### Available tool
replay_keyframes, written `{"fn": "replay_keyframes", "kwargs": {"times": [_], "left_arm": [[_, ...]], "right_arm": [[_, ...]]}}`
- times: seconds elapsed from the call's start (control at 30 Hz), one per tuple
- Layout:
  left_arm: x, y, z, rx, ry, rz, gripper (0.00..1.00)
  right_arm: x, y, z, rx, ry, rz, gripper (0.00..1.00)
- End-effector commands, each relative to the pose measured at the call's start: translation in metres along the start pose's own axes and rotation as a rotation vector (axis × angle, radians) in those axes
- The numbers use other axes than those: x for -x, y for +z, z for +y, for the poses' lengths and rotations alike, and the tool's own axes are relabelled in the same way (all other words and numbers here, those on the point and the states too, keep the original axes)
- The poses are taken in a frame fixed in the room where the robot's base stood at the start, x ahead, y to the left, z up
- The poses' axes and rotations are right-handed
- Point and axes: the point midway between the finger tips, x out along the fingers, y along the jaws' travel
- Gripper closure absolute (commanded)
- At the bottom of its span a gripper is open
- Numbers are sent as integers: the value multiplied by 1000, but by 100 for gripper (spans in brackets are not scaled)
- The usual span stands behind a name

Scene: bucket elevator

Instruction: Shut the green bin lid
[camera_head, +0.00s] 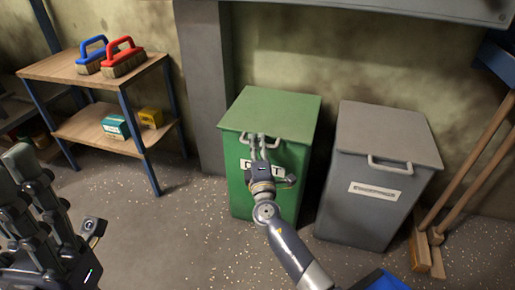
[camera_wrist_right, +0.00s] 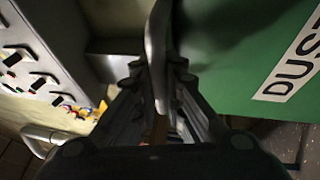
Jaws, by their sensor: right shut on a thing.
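The green bin (camera_head: 236,190) stands against the wall, with a white label reading DUST (camera_wrist_right: 292,62) on its front. Its green lid (camera_head: 272,105) lies across the top and looks down or nearly so; I cannot tell if a small gap is left. My right gripper (camera_head: 258,150) is at the lid's front edge, shut on the grey lid handle (camera_head: 274,140). In the wrist view the pale handle (camera_wrist_right: 157,50) runs between the fingers. My left gripper (camera_head: 30,185) is at the lower left, away from the bin; its opening is unclear.
A grey bin (camera_head: 365,210) with its lid down stands close to the right. A shelf (camera_head: 60,68) with brushes and small boxes is at the left. Wooden handles (camera_head: 470,160) lean at the far right. A blue object (camera_head: 382,281) is at the bottom edge.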

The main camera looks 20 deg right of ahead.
Motion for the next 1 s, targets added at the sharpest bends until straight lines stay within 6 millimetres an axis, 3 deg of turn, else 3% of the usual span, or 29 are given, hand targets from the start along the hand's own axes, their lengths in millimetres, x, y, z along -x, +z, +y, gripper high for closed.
{"fn": "replay_keyframes", "kwargs": {"times": [0.33,0.4,0.47,0.83,1.0], "left_arm": [[1,-4,0,1,1,20,60],[1,-4,0,1,1,20,60],[1,-4,0,1,1,20,60],[1,-4,0,0,1,18,60],[1,-4,0,0,1,18,60]], "right_arm": [[3,0,-8,2,-11,0,100],[3,0,-8,2,-12,0,78],[3,0,-8,2,-12,0,69],[5,0,-5,1,-6,1,69],[27,-1,-6,1,-9,3,69]]}}
